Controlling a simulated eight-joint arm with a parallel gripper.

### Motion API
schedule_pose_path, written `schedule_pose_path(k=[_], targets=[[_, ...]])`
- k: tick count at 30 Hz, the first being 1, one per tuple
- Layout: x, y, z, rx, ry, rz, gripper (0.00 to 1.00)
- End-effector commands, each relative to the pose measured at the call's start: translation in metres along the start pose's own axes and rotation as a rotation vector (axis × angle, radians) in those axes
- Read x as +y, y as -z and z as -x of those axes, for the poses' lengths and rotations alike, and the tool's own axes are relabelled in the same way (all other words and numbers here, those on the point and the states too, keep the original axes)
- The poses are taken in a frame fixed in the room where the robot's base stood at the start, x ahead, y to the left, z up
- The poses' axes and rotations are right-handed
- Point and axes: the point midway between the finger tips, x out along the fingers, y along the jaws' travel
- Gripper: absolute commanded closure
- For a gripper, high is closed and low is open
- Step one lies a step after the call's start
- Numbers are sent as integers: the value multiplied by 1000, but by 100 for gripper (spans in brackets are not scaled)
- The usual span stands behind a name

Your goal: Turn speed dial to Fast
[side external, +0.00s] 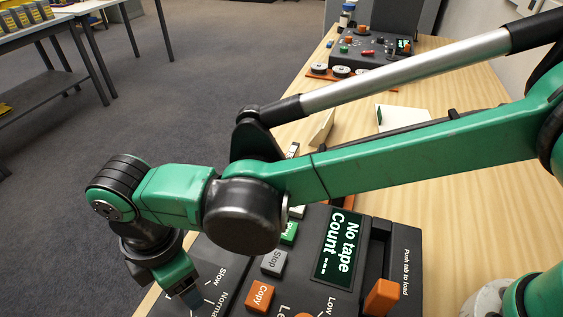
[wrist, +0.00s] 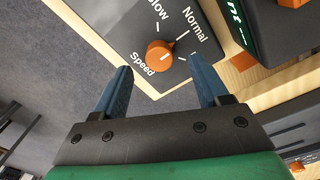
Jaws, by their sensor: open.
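The orange speed dial (wrist: 159,54) sits on the dark panel in the wrist view, with "Speed", "Slow" and "Normal" printed around it. In the side external view my gripper (side external: 185,290) is at the panel's left edge, and the dial is hidden. The dark machine (side external: 225,250) shows "Slow" and part of "Normal".
The machine has a screen (side external: 338,245) reading "No tape Count ---", an orange Copy button (side external: 260,297), a grey Stop button (side external: 274,263) and an orange tab (side external: 382,298). Another dark device (side external: 375,55) stands at the far table end. The wooden table (side external: 450,220) is bare at right.

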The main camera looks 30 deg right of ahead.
Motion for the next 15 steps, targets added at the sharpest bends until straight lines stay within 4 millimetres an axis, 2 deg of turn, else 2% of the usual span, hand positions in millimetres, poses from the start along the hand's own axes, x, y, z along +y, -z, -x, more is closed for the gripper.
schedule_pose_path(k=[3, 6, 14, 15], targets=[[1, 0, -16, 0, -1, -2, 32], [1, 0, -23, 1, -1, -2, 32], [0, 0, -26, 1, -1, -3, 32], [1, 0, -26, 1, -1, -3, 35]])
